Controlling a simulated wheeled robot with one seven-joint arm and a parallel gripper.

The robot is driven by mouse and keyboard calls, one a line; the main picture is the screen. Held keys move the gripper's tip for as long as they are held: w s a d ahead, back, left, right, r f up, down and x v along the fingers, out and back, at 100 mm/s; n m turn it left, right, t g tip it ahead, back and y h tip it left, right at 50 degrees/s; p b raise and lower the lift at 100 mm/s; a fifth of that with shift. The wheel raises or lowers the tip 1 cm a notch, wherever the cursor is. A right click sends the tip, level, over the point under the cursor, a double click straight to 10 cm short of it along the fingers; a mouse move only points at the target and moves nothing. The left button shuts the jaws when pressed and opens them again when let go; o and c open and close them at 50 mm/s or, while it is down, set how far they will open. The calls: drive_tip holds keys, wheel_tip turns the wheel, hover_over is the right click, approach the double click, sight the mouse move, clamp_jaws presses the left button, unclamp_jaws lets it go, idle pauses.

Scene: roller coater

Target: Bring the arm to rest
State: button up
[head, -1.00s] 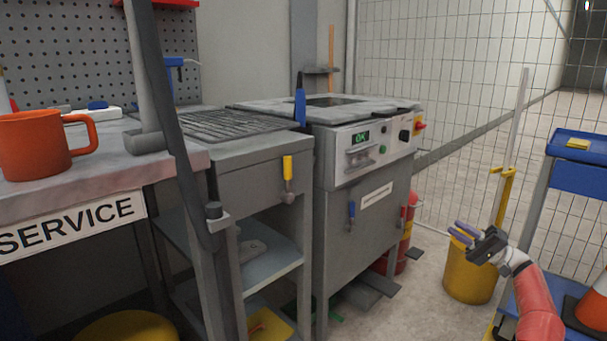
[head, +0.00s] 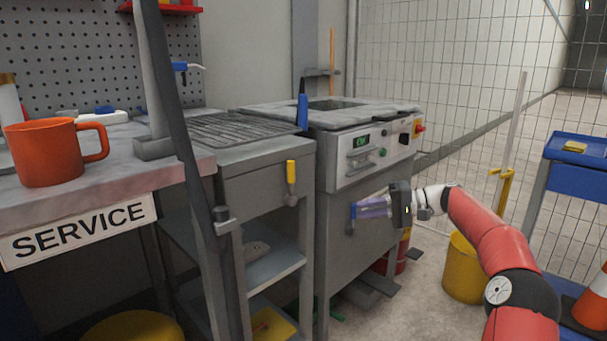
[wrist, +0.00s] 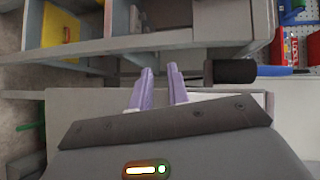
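My gripper (head: 357,210) is in front of the grey coater machine (head: 340,255) in the head view, below its control panel (head: 372,152). Its purple fingers point left and overlap the machine's front in the picture. In the wrist view the two fingers of my gripper (wrist: 160,70) stand apart with nothing between them. My red and white arm reaches in from the lower right. I cannot tell how close the fingertips are to the machine's front.
A grey side bench (head: 262,175) with shelves stands left of the machine. An orange mug (head: 45,155) sits on the service table at left. A yellow bin (head: 463,268), a blue cart (head: 578,178) and a traffic cone (head: 592,305) are at right. Some floor is clear between.

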drive_tip(key=s+a+r+h+p, duration=0.1)
drive_tip(key=s+a+h+p, duration=0.1)
drive_tip(key=s+a+h, duration=0.9)
drive_tip(key=s+d+f+t+h, duration=0.1)
drive_tip(key=s+d, duration=0.2)
drive_tip(key=s, duration=0.7)
drive_tip(key=s+d+f+t+h+p, duration=0.1)
drive_tip(key=s+d+h, duration=0.1)
drive_tip(key=s, duration=0.9)
drive_tip(key=s+d+f+t+h+p, duration=0.1)
drive_tip(key=s+d, duration=0.4)
drive_tip(key=s, duration=0.5)
drive_tip(key=shift+s+f+t+h, duration=0.2)
drive_tip(key=shift+f+t+h, duration=0.15)
drive_tip(key=shift+t+h, duration=0.2)
